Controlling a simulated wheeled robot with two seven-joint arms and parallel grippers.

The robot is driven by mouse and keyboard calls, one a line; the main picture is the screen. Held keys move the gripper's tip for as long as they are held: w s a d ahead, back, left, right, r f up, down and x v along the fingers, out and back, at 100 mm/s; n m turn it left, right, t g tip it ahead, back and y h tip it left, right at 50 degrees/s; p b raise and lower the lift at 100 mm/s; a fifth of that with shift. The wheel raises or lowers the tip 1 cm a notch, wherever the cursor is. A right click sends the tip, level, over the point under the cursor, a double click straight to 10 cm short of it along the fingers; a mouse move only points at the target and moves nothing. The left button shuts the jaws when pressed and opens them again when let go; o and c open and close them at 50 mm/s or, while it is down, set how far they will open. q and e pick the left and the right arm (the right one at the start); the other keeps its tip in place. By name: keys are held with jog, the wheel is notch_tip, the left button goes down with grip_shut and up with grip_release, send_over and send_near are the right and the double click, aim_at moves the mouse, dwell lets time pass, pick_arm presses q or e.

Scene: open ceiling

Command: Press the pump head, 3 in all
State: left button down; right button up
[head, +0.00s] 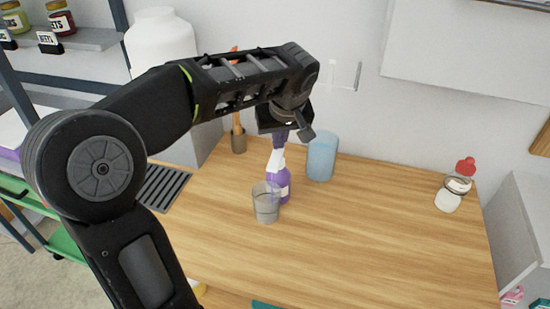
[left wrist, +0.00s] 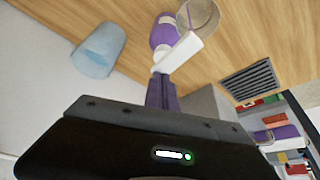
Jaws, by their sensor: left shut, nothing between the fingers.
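A purple bottle (head: 284,188) with a white pump head (head: 276,160) stands upright on the wooden counter. The left wrist view shows the bottle (left wrist: 163,32) and its white head (left wrist: 179,53). My left gripper (head: 281,140) points down right over the pump head, shut and empty. Its fingertips (left wrist: 160,78) meet the head's edge in the left wrist view; I cannot tell whether they touch or press it. My right gripper is not in view.
A clear glass (head: 265,203) stands close in front of the bottle, and a blue cup (head: 321,157) stands behind to the right. A utensil holder (head: 238,140) is at the back left. A red-capped jar (head: 454,188) stands far right. The counter's middle right is clear.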

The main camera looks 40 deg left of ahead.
pick_arm(q)
jog(key=shift+f+b, duration=0.45)
jog(key=shift+f, duration=0.2)
jog(key=shift+r, duration=0.2)
jog(key=shift+r+p, duration=1)
jog(key=shift+r, duration=0.45)
